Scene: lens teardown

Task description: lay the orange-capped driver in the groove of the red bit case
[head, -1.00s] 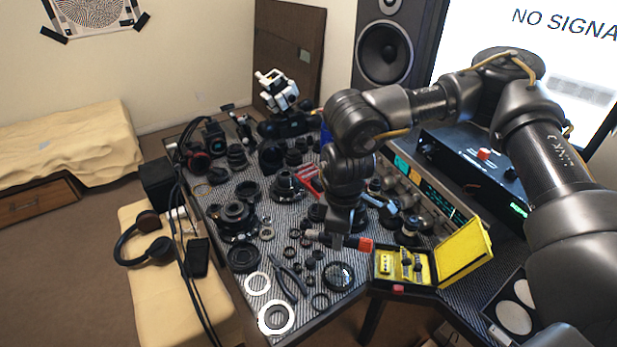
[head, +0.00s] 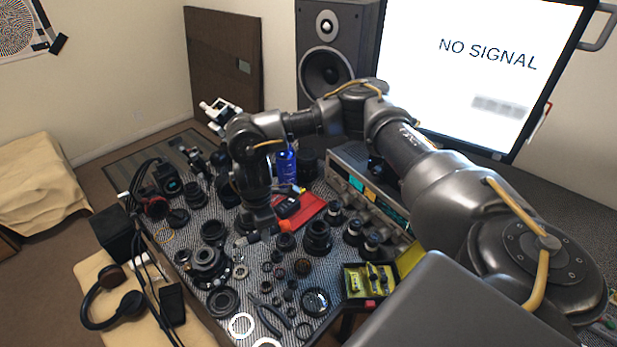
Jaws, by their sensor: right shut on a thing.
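My right gripper (head: 260,234) is shut on the driver, its jaws around the middle of the shaft. The driver's orange cap (head: 282,227) sticks out to the right and its grey end (head: 240,241) to the left. It is held roughly level over the bench, and its height is hard to judge. A flat red piece, seemingly the red bit case (head: 309,209), lies just beyond and right of the orange cap. A dark item covers part of it, and my arm is in front of its left side. Its groove cannot be made out. My left gripper is out of view.
Several black lens parts (head: 318,236) crowd the bench around the gripper. An open yellow-lined box (head: 352,281) sits at the front right. A blue bottle (head: 286,165) and a grey instrument (head: 350,171) stand behind. Pliers and white rings (head: 241,325) lie at the front.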

